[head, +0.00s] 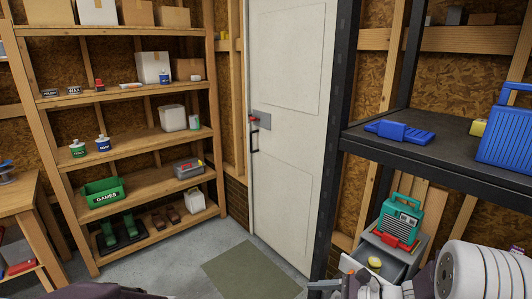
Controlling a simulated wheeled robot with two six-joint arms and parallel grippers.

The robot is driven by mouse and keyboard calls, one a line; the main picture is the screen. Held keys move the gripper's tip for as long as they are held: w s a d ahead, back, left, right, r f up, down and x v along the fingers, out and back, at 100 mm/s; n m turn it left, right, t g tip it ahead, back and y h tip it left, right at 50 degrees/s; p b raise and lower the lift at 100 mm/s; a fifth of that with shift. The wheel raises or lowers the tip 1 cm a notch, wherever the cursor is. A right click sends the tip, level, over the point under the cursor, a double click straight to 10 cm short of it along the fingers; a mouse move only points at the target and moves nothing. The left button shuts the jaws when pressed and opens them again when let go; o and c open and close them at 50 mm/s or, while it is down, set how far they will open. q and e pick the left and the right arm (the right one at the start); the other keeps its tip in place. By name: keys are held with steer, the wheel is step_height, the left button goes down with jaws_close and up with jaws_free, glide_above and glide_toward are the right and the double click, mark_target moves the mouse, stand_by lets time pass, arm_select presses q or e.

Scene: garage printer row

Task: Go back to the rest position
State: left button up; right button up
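My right arm comes in at the bottom right corner. My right gripper (338,287) is partly cut off by the bottom edge, in front of the drawer unit at the lower right. Its fingers are too small and too cropped to tell open from shut, and I see nothing clearly held in it. My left gripper is not in view. A dark part, probably mine, shows at the bottom left edge.
A wooden shelf (150,187) with boxes, bottles and a green bin (103,192) stands left. A white door (285,120) and a mat (250,274) are in the middle. A dark shelf (440,150) with blue items and a drawer unit (378,262) are right.

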steer(key=s+a+f+n+g+h, duration=0.1)
steer(key=s+a+n+g+h, duration=0.15)
steer(key=s+n, duration=0.3)
steer(key=s+a+f+n+g+h, duration=0.1)
steer(key=s+a+f+n+g, duration=0.1)
steer(key=s+a+n+g, duration=0.3)
steer(key=s+d+f+n+t+h, duration=0.2)
steer(key=d+n+h, duration=0.5)
steer(key=d, duration=0.5)
steer(key=shift+d+f+n+t, duration=0.45)
steer(key=shift+n+t, duration=0.3)
steer(key=shift+n, duration=0.4)
steer(key=shift+s+a, duration=0.1)
steer(key=shift+s, duration=0.1)
steer(key=shift+w+f, duration=0.1)
